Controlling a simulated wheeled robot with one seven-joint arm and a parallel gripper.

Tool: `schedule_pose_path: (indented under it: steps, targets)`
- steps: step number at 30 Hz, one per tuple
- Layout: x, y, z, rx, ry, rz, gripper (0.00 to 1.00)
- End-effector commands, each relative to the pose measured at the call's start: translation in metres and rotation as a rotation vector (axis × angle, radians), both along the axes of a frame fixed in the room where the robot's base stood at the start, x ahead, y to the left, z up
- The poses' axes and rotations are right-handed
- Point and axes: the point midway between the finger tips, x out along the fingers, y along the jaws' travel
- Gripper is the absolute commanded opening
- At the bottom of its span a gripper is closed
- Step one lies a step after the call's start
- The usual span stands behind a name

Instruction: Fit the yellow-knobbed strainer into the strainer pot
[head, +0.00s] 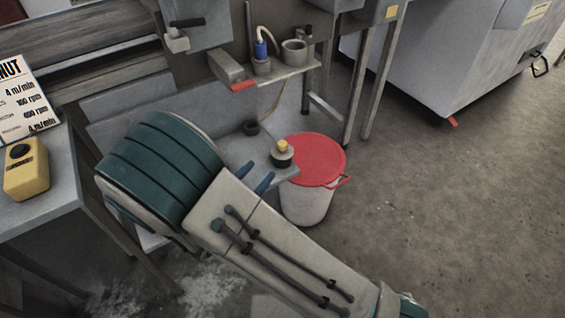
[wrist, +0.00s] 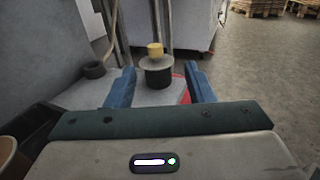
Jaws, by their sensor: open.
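The yellow-knobbed strainer (head: 281,157) stands upright on the low grey shelf (head: 232,150), near its right end. It has a dark round body and a pale yellow knob. My gripper (head: 254,176) is open and empty, its two blue fingers pointing at the strainer. In the wrist view the strainer (wrist: 157,74) shows between the fingers (wrist: 160,68) and appears just beyond their tips, not gripped. A grey open-topped pot (head: 294,54) stands on the higher shelf and looks like the strainer pot; its inside is hard to make out.
A dark ring (head: 251,128) lies on the low shelf behind the strainer. A white bucket with a red lid (head: 314,158) stands close to the shelf's right end. A holder with a blue-and-white item (head: 261,50) is left of the pot. Open floor lies right.

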Motion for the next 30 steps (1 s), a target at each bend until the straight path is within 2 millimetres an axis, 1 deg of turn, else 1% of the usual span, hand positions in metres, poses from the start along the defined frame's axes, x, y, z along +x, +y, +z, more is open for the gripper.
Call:
schedule_pose_path:
  steps: [1,3,12,15,23,27,30]
  targets:
    - [0.002,0.002,-0.004,-0.011,-0.003,0.013,0.49]
    - [0.009,0.0,-0.005,-0.016,-0.005,0.02,0.49]
    - [0.058,-0.03,-0.005,-0.013,-0.004,0.017,0.49]
    - [0.068,-0.036,-0.004,-0.013,-0.004,0.019,0.49]
    - [0.081,-0.042,-0.007,-0.012,-0.003,0.019,0.49]
    - [0.1,-0.051,-0.014,-0.014,-0.003,0.017,0.49]
    - [0.113,-0.059,-0.012,-0.012,-0.003,0.017,0.49]
